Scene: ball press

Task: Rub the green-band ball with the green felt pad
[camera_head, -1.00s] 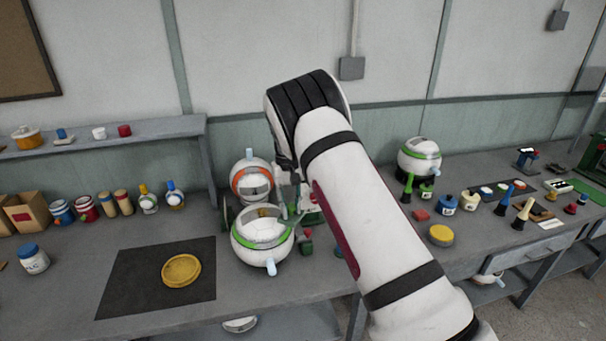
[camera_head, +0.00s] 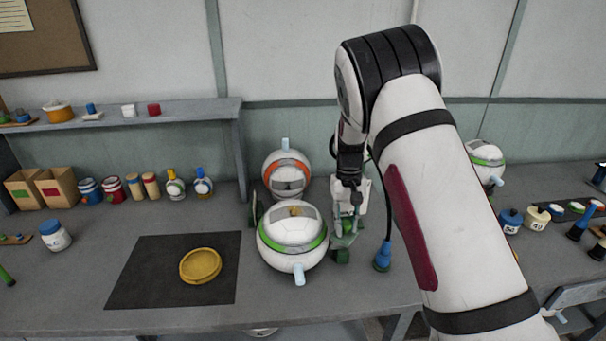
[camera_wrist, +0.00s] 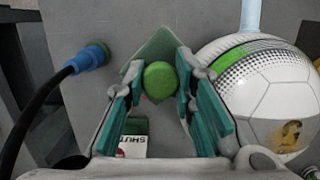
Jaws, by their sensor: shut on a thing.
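The white ball with a green band (camera_head: 292,236) sits on the bench right of the dark mat. In the wrist view the ball (camera_wrist: 262,95) is at the right. My gripper (camera_head: 346,232) points down just right of it. In the wrist view my gripper (camera_wrist: 162,88) is shut on the round green knob of the green felt pad (camera_wrist: 155,50), whose flat green part shows beyond the fingertips. I cannot tell whether the pad touches the bench. In the head view the pad is mostly hidden by the fingers.
An orange-band ball (camera_head: 287,174) stands close behind. A blue-ended cable (camera_head: 382,258) is right of my gripper. A yellow round dish (camera_head: 200,265) lies on the dark mat (camera_head: 135,285). Another green-band ball (camera_head: 486,158) is at the right. A block labelled SHUT (camera_wrist: 135,140) is near my fingers.

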